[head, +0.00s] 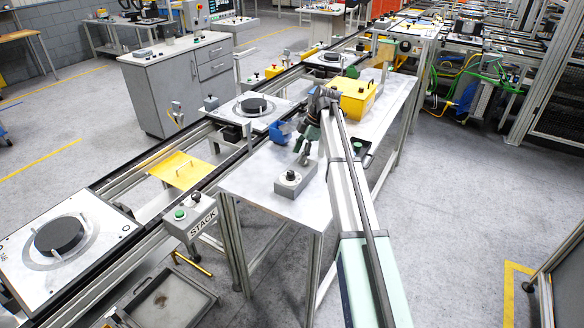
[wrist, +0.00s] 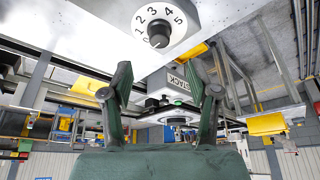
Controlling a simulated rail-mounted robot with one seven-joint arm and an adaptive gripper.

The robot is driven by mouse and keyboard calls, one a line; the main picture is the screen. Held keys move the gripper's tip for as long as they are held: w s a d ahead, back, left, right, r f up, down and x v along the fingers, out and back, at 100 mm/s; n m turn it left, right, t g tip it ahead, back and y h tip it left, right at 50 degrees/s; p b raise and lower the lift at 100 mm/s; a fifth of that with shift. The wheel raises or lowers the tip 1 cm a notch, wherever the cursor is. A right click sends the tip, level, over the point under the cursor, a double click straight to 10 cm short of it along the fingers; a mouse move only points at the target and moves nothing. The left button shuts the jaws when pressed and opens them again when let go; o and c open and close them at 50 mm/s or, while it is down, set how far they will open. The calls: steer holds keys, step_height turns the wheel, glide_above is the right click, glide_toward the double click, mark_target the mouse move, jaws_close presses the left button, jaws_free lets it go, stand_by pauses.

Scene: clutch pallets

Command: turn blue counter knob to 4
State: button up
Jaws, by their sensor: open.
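A grey counter box (head: 295,183) stands on the near end of the light table, with a dark knob (head: 290,175) on its top. In the wrist view the box face (wrist: 185,12) carries a white dial numbered 0 to 5 around the knob (wrist: 159,36). The knob looks black, not blue, and I cannot clearly read its pointer. My gripper (head: 303,158) is just above and behind the box in the head view.
A yellow case (head: 356,97) and a blue object (head: 279,132) are behind on the table (head: 262,200). A STACK button box (head: 190,217) stands left by the conveyor, which carries pallets with black discs. The table in front of the counter box is clear.

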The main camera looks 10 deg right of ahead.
mark_target(291, 172)
steer(key=p+x, duration=0.2)
steer(key=x, duration=0.6)
steer(key=shift+w+f, duration=0.1)
steer(key=shift+c, duration=0.4)
jaws_close()
